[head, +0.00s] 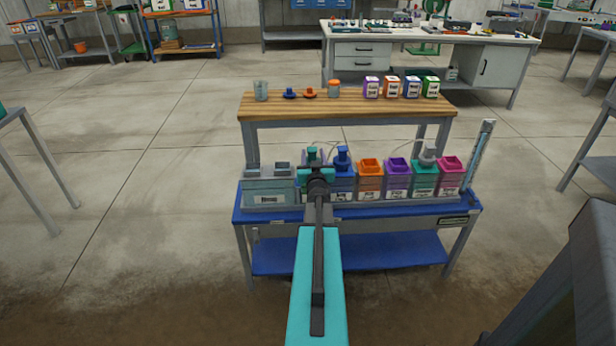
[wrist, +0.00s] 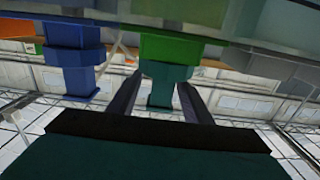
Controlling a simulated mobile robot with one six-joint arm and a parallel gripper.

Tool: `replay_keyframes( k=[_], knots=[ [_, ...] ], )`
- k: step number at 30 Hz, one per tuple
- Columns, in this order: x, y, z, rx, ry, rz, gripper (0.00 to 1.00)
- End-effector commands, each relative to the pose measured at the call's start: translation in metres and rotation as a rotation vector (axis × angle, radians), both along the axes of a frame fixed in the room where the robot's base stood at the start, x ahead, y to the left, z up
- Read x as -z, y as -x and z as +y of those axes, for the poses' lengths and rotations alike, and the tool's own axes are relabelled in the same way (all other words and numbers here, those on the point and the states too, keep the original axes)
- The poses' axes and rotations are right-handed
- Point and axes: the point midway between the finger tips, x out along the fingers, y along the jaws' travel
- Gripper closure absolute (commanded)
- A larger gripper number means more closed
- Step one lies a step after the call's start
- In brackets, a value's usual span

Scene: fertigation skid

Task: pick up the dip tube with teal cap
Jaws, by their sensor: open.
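The dip tube with the teal cap (wrist: 160,84) shows in the wrist view, which looks upside down. Its cap hangs below a green part (wrist: 170,48) in the picture. My gripper (wrist: 158,92) is open, with one finger on each side of the cap; I cannot tell whether they touch it. In the head view my gripper (head: 316,172) is over the row of containers, and a teal-green cap (head: 312,153) shows just beyond it. The tube below the cap is hidden.
A blue cap (head: 342,157) stands close to the right, and also shows in the wrist view (wrist: 74,70). Orange (head: 369,182), purple and other containers line the blue bench (head: 365,222). A wooden shelf (head: 300,106) with bottles stands behind. A clear upright cylinder (head: 480,155) is far right.

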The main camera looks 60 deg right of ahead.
Motion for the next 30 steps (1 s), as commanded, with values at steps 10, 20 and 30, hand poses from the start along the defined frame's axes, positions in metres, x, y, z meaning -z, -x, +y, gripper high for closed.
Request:
replay_keyframes(
  k=[10,20,30],
  knots=[
    [-0.002,-0.019,-0.023,0.001,-0.001,-0.002,0.55],
    [-0.001,-0.022,-0.028,0.001,-0.001,0.0,0.55],
    [-0.002,-0.022,-0.028,0.001,-0.001,-0.001,0.55]
  ],
)
